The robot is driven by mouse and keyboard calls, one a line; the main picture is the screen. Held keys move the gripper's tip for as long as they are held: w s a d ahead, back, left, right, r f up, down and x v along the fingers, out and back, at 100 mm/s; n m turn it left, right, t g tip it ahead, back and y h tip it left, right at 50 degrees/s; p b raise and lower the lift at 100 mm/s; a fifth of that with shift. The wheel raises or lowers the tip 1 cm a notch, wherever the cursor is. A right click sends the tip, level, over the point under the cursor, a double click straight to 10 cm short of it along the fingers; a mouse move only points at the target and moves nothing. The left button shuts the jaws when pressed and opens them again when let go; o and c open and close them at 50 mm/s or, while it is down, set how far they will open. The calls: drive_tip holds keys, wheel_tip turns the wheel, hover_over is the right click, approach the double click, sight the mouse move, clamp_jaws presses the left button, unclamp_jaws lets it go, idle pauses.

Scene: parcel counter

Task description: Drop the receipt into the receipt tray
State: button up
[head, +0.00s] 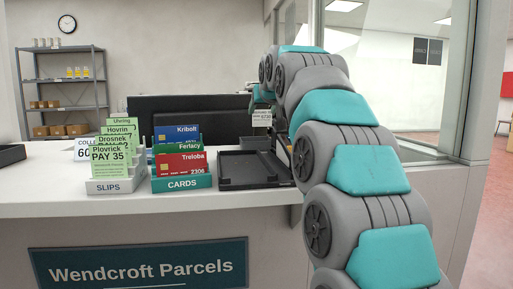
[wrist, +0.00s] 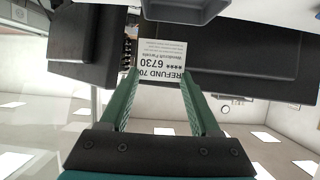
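The receipt (head: 262,117) is a small white slip standing upright above the back of the counter. In the wrist view the receipt (wrist: 163,58) appears upside down, reading "REFUND 70", "Wendcroft Parcels" and "6730". My gripper (wrist: 160,78) has its two green fingers spread apart, with the receipt in the gap just at or beyond the fingertips; I see no finger closed on it. In the head view my gripper (head: 259,98) is small, just above the receipt. A black tray (head: 240,184) lies on the counter right of the cards; I cannot tell whether it is the receipt tray.
A slips holder (head: 118,186) and a cards holder (head: 182,184) stand on the counter (head: 50,185), left of the black tray. Another dark tray (head: 12,154) is at the far left. A dark screen (head: 190,108) stands behind. A glass partition (head: 385,70) is on the right.

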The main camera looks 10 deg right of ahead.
drive_tip(key=o, duration=0.5)
drive_tip(key=v, duration=0.8)
drive_tip(key=shift+b, duration=0.35)
